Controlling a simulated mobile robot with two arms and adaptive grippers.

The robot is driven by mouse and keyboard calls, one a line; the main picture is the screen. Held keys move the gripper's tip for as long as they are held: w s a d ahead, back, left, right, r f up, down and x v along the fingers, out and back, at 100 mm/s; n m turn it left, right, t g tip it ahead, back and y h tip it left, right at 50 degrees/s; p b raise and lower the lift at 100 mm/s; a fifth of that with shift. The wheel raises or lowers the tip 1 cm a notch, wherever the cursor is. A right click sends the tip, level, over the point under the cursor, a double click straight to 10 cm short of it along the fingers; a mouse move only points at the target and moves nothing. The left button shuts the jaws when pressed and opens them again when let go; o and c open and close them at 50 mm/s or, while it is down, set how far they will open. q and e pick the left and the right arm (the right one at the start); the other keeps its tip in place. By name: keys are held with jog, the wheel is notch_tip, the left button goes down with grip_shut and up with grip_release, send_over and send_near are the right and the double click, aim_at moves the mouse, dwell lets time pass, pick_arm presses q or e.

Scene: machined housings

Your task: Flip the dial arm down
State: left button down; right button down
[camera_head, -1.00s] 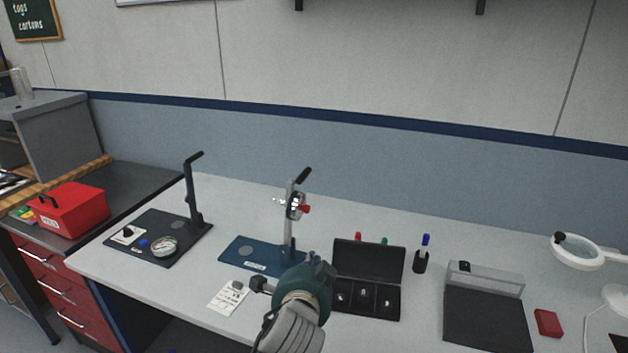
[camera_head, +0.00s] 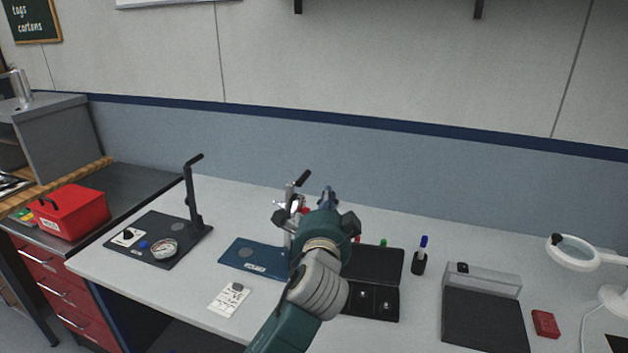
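A blue base plate (camera_head: 240,255) on the bench carries a grey upright post with a black-tipped handle (camera_head: 301,178) slanting up to the right. A small white-and-silver dial mechanism (camera_head: 292,207) with a red part sits on this post, partly hidden by my gripper. My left gripper (camera_head: 327,197) is beside the post on its right, at the dial's height; its fingers are mostly hidden behind its own body. I cannot tell whether it touches the dial mechanism. To the left, a black base plate (camera_head: 125,252) holds a raised black lever arm (camera_head: 190,185) and a round gauge (camera_head: 163,248).
A black case (camera_head: 375,265) with small parts lies open behind and right of my arm. A marker holder (camera_head: 419,264), a dark tray (camera_head: 484,320), a red block (camera_head: 545,323) and a magnifier lamp (camera_head: 574,252) stand farther right. A paper card (camera_head: 228,299) lies in front.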

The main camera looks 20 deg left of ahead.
pick_arm(q)
jog(key=w+a+p, duration=0.3)
jog(key=w+a, duration=0.2)
jog(key=w, duration=0.2)
jog(key=shift+a+f, duration=0.3)
jog(key=shift+d, duration=0.1)
